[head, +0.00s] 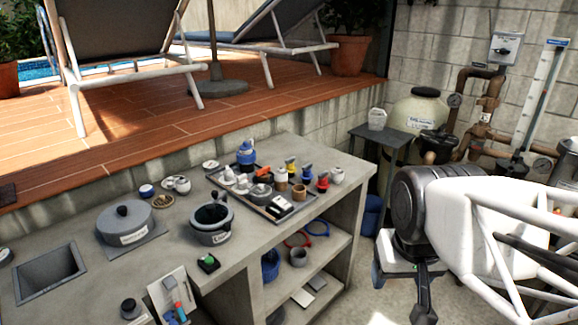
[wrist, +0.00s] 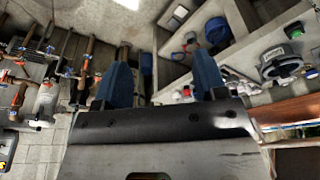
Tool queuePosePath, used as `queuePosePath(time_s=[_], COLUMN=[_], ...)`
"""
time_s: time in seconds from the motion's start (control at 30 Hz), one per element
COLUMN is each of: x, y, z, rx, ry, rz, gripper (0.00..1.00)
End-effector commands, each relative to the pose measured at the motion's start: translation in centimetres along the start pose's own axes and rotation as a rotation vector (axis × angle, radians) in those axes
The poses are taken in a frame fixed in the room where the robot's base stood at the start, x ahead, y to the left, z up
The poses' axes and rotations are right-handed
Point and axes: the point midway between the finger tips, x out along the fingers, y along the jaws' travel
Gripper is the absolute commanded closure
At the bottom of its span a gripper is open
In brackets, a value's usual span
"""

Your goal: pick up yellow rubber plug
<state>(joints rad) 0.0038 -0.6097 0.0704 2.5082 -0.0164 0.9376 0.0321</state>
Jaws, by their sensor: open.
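A grey tray (head: 254,203) on the concrete counter holds several small items. No plug can be made out in the wrist view.
A lidded grey pot (head: 125,226) and an open dark pot (head: 211,220) stand left of the tray. A sink (head: 48,273) is at the far left. A small side table (head: 384,134), filter tank and pipes stand behind my arm. Shelves below the counter hold loose items.

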Motion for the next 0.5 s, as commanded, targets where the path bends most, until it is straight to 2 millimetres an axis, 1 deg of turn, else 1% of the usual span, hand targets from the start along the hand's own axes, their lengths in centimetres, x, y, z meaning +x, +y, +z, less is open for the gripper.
queuePosePath(time_s=[0.17, 0.5], x=[-0.4, -1.0], y=[-0.2, -1.0], z=[-3.3, -12.2], rx=[0.01, 0.045], ry=[0.001, 0.013], rz=[0.008, 0.027], gripper=[0.35, 0.35])
